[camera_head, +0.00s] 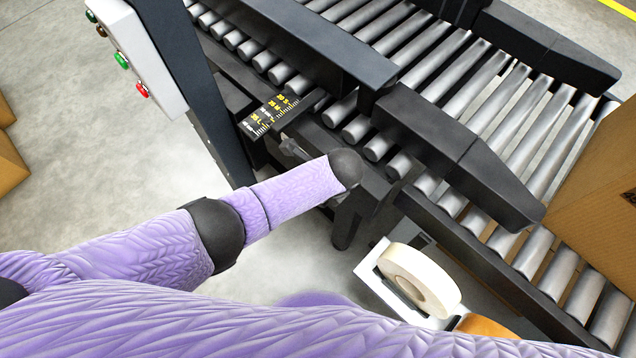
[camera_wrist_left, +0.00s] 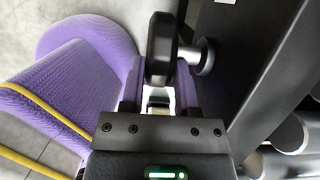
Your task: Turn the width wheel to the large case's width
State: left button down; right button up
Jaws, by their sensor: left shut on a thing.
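The width wheel (camera_wrist_left: 161,50) is a black rounded wheel seen nearly edge-on in the left wrist view, with a bright metal shaft (camera_wrist_left: 203,57) on its right side. My left gripper (camera_wrist_left: 161,88) is shut on the wheel's near rim, with a finger on each side. In the head view my left gripper (camera_head: 362,195) is a dark shape at the machine's side, mostly hidden by the wrist; I cannot pick out the wheel there. My right gripper is out of view.
A grey control box (camera_head: 140,60) with green and red buttons stands at upper left. Black guide rails (camera_head: 455,150) lie over the steel rollers. A white tape roll (camera_head: 420,280) stands near the front, and a cardboard box (camera_head: 595,200) rests at right. Open floor (camera_head: 90,150) lies at left.

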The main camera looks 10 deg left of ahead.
pick_arm(q)
jog(key=shift+s+d+f+t+y, duration=0.15)
jog(key=shift+d+t+y, duration=0.05)
jog(key=shift+t+y, duration=0.25)
jog(key=shift+s+d+f+t+y+b, duration=0.2)
jog(key=shift+t+y+b, duration=0.25)
jog(key=shift+y, duration=0.5)
jog(key=shift+c, duration=1.8)
grip_release()
jog(key=p+v, duration=0.6)
jog(key=v, duration=0.4)
jog(key=shift+s+f, duration=0.15)
